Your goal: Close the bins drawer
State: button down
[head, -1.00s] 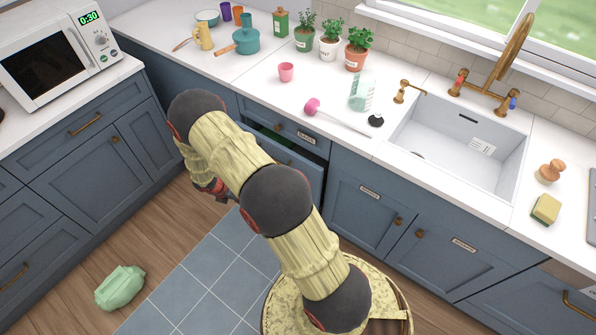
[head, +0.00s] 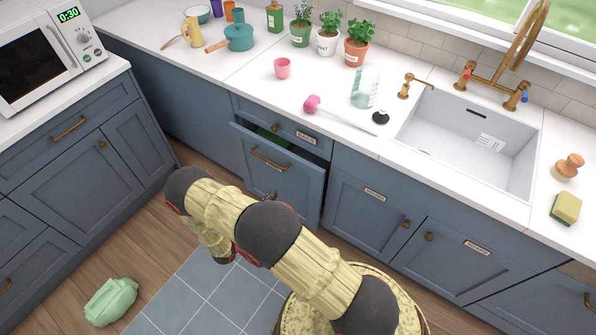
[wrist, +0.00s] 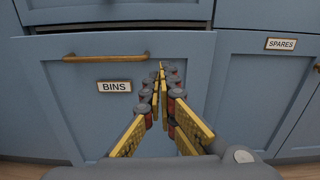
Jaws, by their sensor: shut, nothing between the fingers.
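The bins drawer (head: 290,185) is a blue-grey front with a brass handle, standing pulled out from the cabinet in the head view. A dark gap with something green inside shows above its front. In the wrist view the drawer front (wrist: 75,115) fills the middle, with its brass handle (wrist: 106,57) and a BINS label (wrist: 115,87). My gripper (wrist: 163,70) is shut and empty, its fingers pointing at the front just right of the label. I cannot tell whether the tips touch it. In the head view my arm mostly hides the gripper.
A counter (head: 230,80) with a sink (head: 470,140) runs above the cabinets. A cupboard labelled SPARES (wrist: 281,44) is right of the drawer. A green bag-like item (head: 110,302) lies on the floor at left. The blue tiled mat (head: 190,300) is clear beside my arm.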

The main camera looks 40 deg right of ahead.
aim_at(296, 166)
jog(key=b+x, duration=0.3)
jog(key=x, duration=1)
jog(key=shift+f+b, duration=0.1)
jog(key=shift+b, duration=0.2)
jog(key=shift+w+d, duration=0.15)
jog(key=shift+d, duration=0.4)
jog(key=x, duration=0.4)
jog(key=shift+w+d+b, duration=0.1)
jog(key=shift+d+b, duration=0.25)
jog(key=shift+w+d, duration=0.15)
jog(key=shift+d, duration=0.1)
